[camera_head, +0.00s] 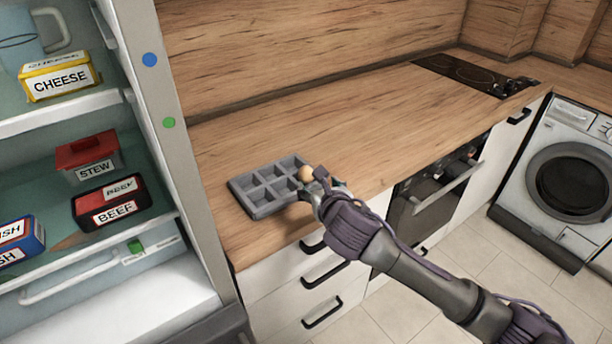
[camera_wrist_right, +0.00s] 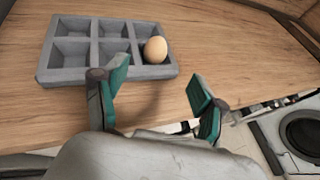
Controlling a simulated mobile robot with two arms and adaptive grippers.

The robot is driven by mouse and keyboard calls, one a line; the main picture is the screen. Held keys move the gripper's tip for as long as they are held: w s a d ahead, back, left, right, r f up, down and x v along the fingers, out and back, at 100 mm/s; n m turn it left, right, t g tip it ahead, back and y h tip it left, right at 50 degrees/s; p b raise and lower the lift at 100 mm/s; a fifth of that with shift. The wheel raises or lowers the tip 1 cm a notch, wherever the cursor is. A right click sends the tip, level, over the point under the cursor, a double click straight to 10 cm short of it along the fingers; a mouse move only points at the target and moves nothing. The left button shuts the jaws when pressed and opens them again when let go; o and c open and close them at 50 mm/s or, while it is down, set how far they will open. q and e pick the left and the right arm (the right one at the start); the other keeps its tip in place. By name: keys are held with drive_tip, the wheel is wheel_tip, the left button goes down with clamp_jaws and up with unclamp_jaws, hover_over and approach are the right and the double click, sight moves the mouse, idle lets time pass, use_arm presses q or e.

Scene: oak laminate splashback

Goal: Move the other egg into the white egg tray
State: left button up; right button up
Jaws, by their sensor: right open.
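A grey egg tray (camera_head: 262,212) with two rows of compartments lies on the wooden counter; no white tray shows. It also shows in the right wrist view (camera_wrist_right: 60,78). One tan egg (camera_head: 306,173) sits at the tray's right end, and in the right wrist view the egg (camera_wrist_right: 155,49) rests in a right-end compartment. The other compartments in view look empty. My right gripper (camera_head: 322,187) is at the tray's right end, close to the egg. In the right wrist view its fingers (camera_wrist_right: 158,80) are apart with nothing between them; the egg is beyond the tips. My left gripper is not in view.
An open fridge at the left holds a cheese box (camera_head: 60,77), a stew box (camera_head: 90,155) and a beef box (camera_head: 112,203). The counter (camera_head: 370,110) behind the tray is clear up to a black hob (camera_head: 470,73). A washing machine (camera_head: 565,180) stands at the right.

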sight(307, 176)
drive_tip(key=x, duration=0.5)
drive_tip(key=shift+w+a+f, duration=0.1)
drive_tip(key=shift+w+f, duration=0.05)
drive_tip(key=shift+w, duration=0.1)
drive_tip(key=shift+a+x, duration=0.2)
drive_tip(key=shift+x, duration=2.3)
drive_tip(key=shift+s+f, duration=0.1)
drive_tip(key=shift+f, duration=0.05)
drive_tip(key=shift+s+f, duration=0.1)
clamp_jaws()
